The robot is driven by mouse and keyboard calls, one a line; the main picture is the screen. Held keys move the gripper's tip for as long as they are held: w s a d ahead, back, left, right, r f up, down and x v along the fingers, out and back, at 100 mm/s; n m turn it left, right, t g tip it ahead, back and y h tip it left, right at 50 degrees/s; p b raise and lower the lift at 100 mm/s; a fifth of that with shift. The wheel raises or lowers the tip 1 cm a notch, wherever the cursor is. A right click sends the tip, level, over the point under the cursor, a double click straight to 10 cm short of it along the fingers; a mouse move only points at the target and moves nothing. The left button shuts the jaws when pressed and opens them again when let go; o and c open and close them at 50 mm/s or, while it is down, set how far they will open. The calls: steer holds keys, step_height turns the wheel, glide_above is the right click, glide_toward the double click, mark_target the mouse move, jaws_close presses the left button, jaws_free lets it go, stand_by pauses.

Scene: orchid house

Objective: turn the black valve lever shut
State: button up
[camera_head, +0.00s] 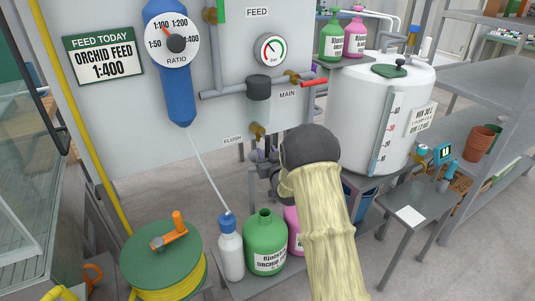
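My gripper (263,158) is close below the brass fitting, in front of the panel. Its dark round wrist and cream sleeve hide much of it. Its fingers are small and dark here, so I cannot tell whether they are open or touching anything. The MAIN valve has a red lever (314,82), and the FEED valve has a green handle (221,10).
A blue doser (177,85) hangs left, its hose reaching a white bottle (230,255). A green jug (265,245) and a pink one stand low in front. A yellow hose reel (162,250) is lower left. A white tank (365,110) and small table (410,205) are right.

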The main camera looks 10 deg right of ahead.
jaws_close()
steer(key=shift+a, duration=0.15)
